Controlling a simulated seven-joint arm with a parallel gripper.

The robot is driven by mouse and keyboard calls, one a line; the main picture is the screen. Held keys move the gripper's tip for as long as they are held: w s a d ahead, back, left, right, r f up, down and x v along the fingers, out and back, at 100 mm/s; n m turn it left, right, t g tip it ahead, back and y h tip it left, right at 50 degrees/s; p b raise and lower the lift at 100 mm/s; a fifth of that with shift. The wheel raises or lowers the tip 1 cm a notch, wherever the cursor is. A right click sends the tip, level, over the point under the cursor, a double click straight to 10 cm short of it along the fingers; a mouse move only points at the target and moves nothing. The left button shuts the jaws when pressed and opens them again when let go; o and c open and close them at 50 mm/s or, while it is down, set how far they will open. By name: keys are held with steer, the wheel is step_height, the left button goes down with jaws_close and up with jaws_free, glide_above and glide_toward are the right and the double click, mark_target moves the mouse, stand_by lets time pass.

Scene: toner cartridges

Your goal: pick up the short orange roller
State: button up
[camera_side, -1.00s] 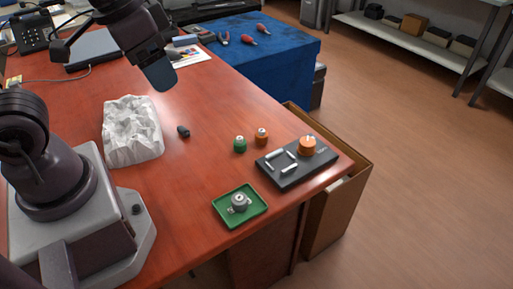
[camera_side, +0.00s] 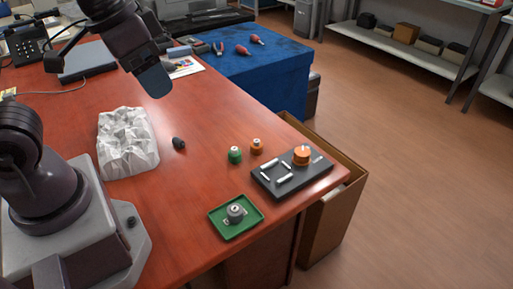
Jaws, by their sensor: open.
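A small orange roller (camera_side: 256,146) stands upright on the red-brown table (camera_side: 190,210). A green roller (camera_side: 235,155) of similar size stands just left of it. A wider orange cylinder (camera_side: 301,156) sits on a black board (camera_side: 263,183) with several pale pegs. A grey roller (camera_side: 235,213) sits in a green tray (camera_side: 246,227). My gripper (camera_side: 154,80) hangs above the table at upper left, well apart from the rollers. It is open, with no object seen in it; its fingertips are partly hidden by its dark body.
A crumpled white block (camera_side: 127,143) and a small black piece (camera_side: 179,143) lie left of the rollers. An open cardboard box (camera_side: 330,220) stands beyond the right table edge. A blue-covered table (camera_side: 262,75) with tools is behind. The table between my gripper and the rollers is mostly clear.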

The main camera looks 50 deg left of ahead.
steer(key=w+f+n+g, duration=0.2)
steer(key=w+f, duration=0.6)
steer(key=f, duration=0.1)
steer(key=n+t+y, duration=0.2)
steer(key=n+y, duration=0.1)
steer(key=n, duration=0.2)
glide_toward(256, 140)
steer(key=x, duration=0.5)
steer(key=shift+w+d, duration=0.15)
steer(key=shift+d, duration=0.1)
steer(key=shift+x, duration=2.7)
steer(key=shift+a, duration=0.1)
steer(key=c, duration=1)
